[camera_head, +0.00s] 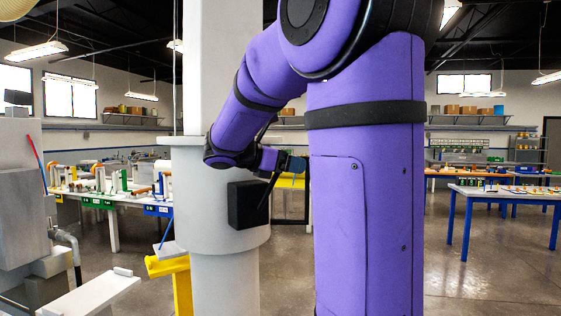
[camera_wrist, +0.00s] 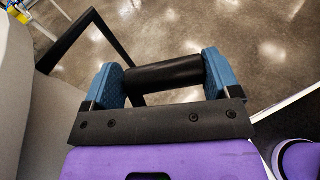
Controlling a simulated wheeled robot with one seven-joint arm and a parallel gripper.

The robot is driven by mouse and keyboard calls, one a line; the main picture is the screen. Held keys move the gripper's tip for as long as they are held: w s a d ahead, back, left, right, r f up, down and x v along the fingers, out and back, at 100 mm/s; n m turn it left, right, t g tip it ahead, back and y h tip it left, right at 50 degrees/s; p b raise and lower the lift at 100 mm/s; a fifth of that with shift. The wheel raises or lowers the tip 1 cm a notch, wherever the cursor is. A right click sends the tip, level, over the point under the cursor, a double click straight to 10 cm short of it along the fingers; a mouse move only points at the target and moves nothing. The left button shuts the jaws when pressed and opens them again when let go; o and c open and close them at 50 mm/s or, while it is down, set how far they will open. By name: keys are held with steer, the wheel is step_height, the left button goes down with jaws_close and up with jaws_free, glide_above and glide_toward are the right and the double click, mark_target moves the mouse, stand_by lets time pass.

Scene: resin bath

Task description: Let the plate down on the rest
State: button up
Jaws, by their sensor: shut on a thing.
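My gripper (camera_head: 284,163) is beside the right side of a pale grey column. In the wrist view its two blue fingers (camera_wrist: 163,75) are shut on a black round handle (camera_wrist: 160,76), one finger at each end. A bent black bar (camera_wrist: 112,35) runs close to the handle. In the head view a dark bar (camera_head: 268,191) slants between my gripper and a black box (camera_head: 247,205) on the column. A small grey plate-like piece (camera_head: 167,251) lies at the top of a yellow stand (camera_head: 180,285), left of the column. I cannot tell whether these are the plate and rest.
The grey column (camera_head: 220,178) stands close in front, with a thin vertical cable (camera_head: 175,70) beside it. Grey equipment (camera_head: 22,190) and a pale slab (camera_head: 95,293) are at the left. Worktables (camera_head: 495,192) stand at the back. Bare floor (camera_head: 490,275) is clear at the right.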

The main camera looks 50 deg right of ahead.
steer(key=s+d+f+t+y, duration=0.1)
steer(key=d+f+t+y, duration=0.1)
steer(key=f+y, duration=0.5)
steer(key=s+d+f+t+y, duration=0.1)
steer(key=d+f+t+y, duration=0.1)
steer(key=f+y, duration=0.6)
steer(key=shift+s+d+f+t, duration=0.2)
steer(key=shift+d+f+t, duration=0.3)
steer(key=shift+f, duration=1.15)
steer(key=o, duration=1.1)
steer(key=shift+r, duration=0.1)
